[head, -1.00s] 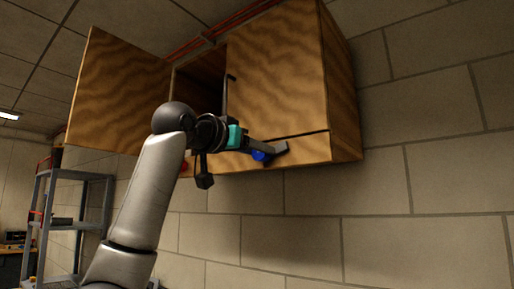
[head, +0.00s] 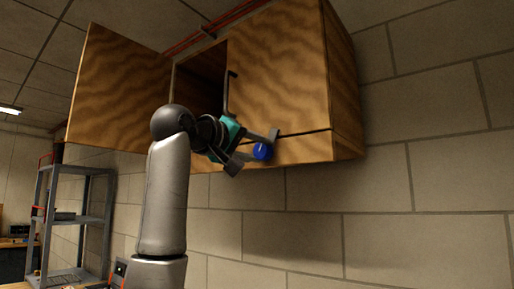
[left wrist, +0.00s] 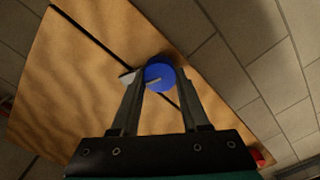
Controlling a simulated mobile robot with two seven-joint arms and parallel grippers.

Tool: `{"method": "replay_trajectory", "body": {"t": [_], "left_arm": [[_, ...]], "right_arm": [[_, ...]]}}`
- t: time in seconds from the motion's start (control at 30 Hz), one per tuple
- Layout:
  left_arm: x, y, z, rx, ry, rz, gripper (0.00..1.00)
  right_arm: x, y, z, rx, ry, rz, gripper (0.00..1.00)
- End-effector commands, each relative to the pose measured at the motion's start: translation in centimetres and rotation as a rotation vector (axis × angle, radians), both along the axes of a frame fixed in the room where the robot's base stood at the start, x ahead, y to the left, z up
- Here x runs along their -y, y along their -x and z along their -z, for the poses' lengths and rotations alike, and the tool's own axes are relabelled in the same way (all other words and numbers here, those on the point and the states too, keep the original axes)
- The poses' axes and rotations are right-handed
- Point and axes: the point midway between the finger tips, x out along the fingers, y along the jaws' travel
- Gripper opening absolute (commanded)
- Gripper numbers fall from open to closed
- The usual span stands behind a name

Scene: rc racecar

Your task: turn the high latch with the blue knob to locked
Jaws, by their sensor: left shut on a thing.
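The blue knob (head: 263,151) of the high latch is at the lower edge of the wooden cabinet's front, close to a dark seam. My left gripper (head: 267,143) reaches it from the left and is shut on the knob. In the left wrist view the two fingers (left wrist: 160,72) close around the sides of the blue knob (left wrist: 160,77). A small pale piece (left wrist: 127,76) shows beside the knob, next to the left finger. The rest of the latch is hidden, so its turn is hard to tell. My right gripper is out of view.
The wooden cabinet (head: 285,85) hangs high on a block wall. Its left door (head: 115,90) stands open, and a dark bar handle (head: 229,92) is close above my gripper. A red knob (left wrist: 258,157) shows in the left wrist view. A grey shelf (head: 85,217) stands at left.

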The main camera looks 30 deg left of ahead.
Motion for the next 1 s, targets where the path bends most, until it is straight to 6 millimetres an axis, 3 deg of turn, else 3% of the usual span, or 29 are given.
{"method": "replay_trajectory", "body": {"t": [0.5,1.0], "left_arm": [[-0.08,-0.02,0.16,-0.027,0.340,0.000,0.00],[-0.11,-0.02,0.21,-0.033,0.404,-0.001,0.00]], "right_arm": [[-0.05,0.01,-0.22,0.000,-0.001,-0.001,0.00],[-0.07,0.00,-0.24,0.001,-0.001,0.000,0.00]]}}
